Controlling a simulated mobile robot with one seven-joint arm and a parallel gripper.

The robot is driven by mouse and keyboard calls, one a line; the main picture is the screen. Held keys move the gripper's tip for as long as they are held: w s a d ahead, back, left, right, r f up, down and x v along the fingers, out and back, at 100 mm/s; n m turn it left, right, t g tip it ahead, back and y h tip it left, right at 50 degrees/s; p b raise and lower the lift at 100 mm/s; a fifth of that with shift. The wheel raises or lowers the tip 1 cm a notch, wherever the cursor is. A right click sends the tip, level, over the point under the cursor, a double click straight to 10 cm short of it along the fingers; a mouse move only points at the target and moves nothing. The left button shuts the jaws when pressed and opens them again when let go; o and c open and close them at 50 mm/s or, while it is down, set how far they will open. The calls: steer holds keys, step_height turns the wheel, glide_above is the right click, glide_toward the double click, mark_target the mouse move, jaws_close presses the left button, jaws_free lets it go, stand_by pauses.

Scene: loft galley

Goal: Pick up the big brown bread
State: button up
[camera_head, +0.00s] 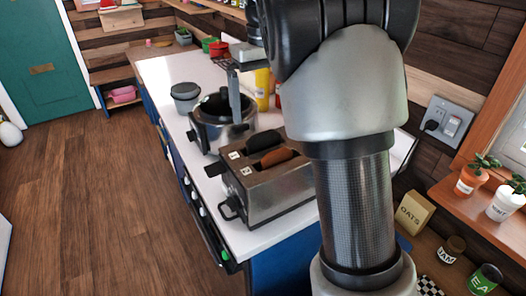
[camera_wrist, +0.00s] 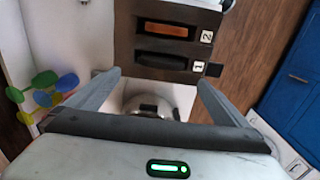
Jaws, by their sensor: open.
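A silver toaster (camera_head: 268,195) stands on the white counter. A brown slice of bread (camera_head: 279,157) sits in its slot nearer the camera, and a dark, almost black slice (camera_head: 264,140) sits in the other slot. In the wrist view the brown slice (camera_wrist: 176,30) is in the slot marked 2, and the dark slice (camera_wrist: 162,59) is in the slot marked 1. My gripper (camera_wrist: 159,79) is open and empty, its fingers beside the toaster's slot 1 end of the picture. In the head view one finger (camera_head: 235,95) hangs over the pot behind the toaster; my arm hides the rest.
A silver pot with a dark rim (camera_head: 220,120) stands right behind the toaster, and a grey container (camera_head: 185,96) is beyond it. A yellow bottle (camera_head: 262,89) is near the wall. The wooden floor on the left is clear.

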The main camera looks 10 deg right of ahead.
mark_target(264, 133)
step_height(264, 133, down, 3)
steer(key=shift+f, duration=0.1)
steer(key=f, duration=0.2)
steer(key=s+f+b, duration=0.1)
steer(key=f, duration=0.1)
steer(key=shift+w+f, duration=0.1)
steer(key=shift+f, duration=0.5)
steer(key=c, duration=1.1)
steer(key=shift+r+p, duration=0.75)
steer(key=shift+r, duration=4.3)
